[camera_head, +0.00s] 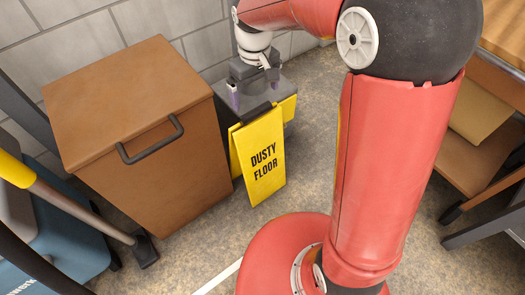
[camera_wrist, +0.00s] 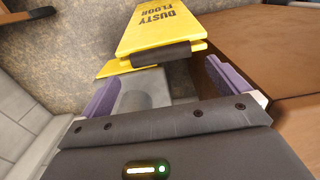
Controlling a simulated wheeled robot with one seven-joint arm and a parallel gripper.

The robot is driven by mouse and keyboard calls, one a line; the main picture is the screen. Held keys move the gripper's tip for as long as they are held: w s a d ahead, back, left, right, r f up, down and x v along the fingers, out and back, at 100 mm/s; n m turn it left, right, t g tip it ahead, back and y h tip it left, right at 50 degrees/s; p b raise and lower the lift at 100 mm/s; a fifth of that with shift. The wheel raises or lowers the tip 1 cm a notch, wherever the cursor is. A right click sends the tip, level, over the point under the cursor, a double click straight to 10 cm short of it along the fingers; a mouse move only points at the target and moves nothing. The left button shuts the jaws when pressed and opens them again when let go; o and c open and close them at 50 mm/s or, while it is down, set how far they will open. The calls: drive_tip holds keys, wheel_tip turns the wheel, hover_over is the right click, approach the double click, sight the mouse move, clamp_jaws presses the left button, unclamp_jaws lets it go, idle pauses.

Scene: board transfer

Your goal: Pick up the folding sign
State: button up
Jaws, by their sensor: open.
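The yellow folding sign (camera_head: 262,160), lettered "DUSTY FLOOR", stands in front of my gripper in the head view. It has a dark grip along its top edge, and a second yellow panel shows behind the front one. In the wrist view the sign (camera_wrist: 155,30) is at the top, with its dark grip (camera_wrist: 160,54) just beyond my fingertips. My gripper (camera_head: 252,85) is open, with purple finger pads. In the wrist view the pads of my gripper (camera_wrist: 157,85) are spread apart with no part of the sign between them. The sign's lower rear is hidden.
A brown cabinet (camera_head: 135,75) with a dark handle stands close to the sign's left. A grey surface (camera_wrist: 148,90) shows below my fingers. A grey block wall (camera_head: 85,30) is behind. A wooden shelf unit (camera_head: 490,120) stands at the right. Speckled floor is open right of the sign.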

sight(255, 110)
wheel_tip(255, 110, down, 7)
drive_tip(key=shift+w+a+f+b, duration=0.1)
drive_tip(key=shift+b, duration=0.55)
drive_tip(key=shift+c, duration=0.3)
drive_tip(key=c, duration=1.4)
drive_tip(key=shift+c, duration=0.5)
drive_tip(key=shift+r, duration=0.3)
